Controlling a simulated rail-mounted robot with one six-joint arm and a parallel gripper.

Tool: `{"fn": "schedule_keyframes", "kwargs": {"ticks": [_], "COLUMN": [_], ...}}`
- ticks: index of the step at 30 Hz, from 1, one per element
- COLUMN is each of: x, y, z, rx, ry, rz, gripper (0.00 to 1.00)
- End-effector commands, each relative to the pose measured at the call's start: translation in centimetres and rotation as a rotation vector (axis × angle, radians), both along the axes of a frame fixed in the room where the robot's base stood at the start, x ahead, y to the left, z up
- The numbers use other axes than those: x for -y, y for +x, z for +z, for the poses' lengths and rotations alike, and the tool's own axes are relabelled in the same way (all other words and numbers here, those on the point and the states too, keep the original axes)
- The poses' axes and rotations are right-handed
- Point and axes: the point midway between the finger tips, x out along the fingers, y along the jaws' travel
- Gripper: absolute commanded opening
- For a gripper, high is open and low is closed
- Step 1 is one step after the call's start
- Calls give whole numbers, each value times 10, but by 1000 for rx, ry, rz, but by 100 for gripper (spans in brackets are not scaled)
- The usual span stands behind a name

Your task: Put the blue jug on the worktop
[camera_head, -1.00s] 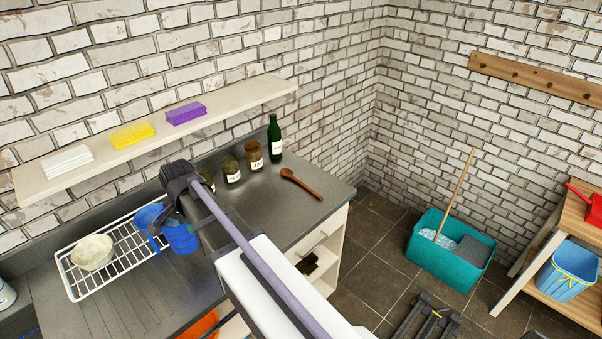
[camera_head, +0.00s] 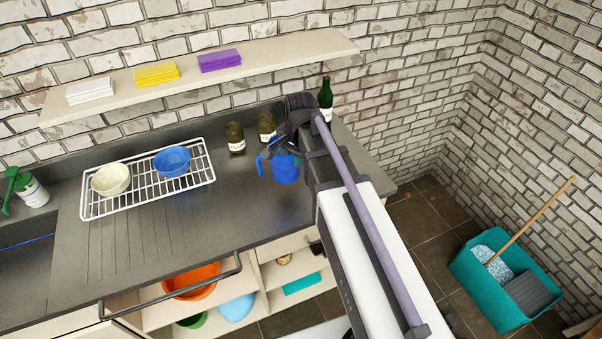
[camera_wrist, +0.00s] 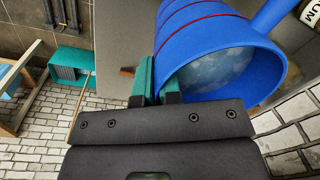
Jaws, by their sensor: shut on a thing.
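The blue jug (camera_head: 286,168) is in my gripper (camera_head: 281,148), over the grey worktop (camera_head: 235,210), right of the dish rack. In the wrist view the jug (camera_wrist: 205,22) fills the upper right, with its open mouth toward the camera. My gripper's teal fingers (camera_wrist: 160,78) are shut on its wall at the rim in that view. The jug's handle points left in the head view. My arm hides part of the worktop at the right. I cannot tell whether the jug's base touches the worktop.
A white wire rack (camera_head: 204,147) holds a cream bowl (camera_head: 111,179) and a blue bowl (camera_head: 172,161). Two labelled jars (camera_head: 235,138) and a green bottle (camera_head: 326,98) stand behind the jug. A shelf (camera_head: 290,50) runs above. The worktop between rack and jug is clear.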

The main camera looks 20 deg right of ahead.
Motion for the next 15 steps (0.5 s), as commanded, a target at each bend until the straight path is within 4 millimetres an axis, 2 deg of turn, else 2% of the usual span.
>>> {"fn": "schedule_keyframes", "kwargs": {"ticks": [1, 3, 8, 15], "x": [0, 0, 0, 0], "y": [0, 0, 0, 0], "z": [-27, -40, -40, -80], "rx": [0, 0, 0, 0], "ry": [0, 0, 0, 0], "rz": [0, -1, -1, -1], "gripper": [0, 0, 0, 0]}}
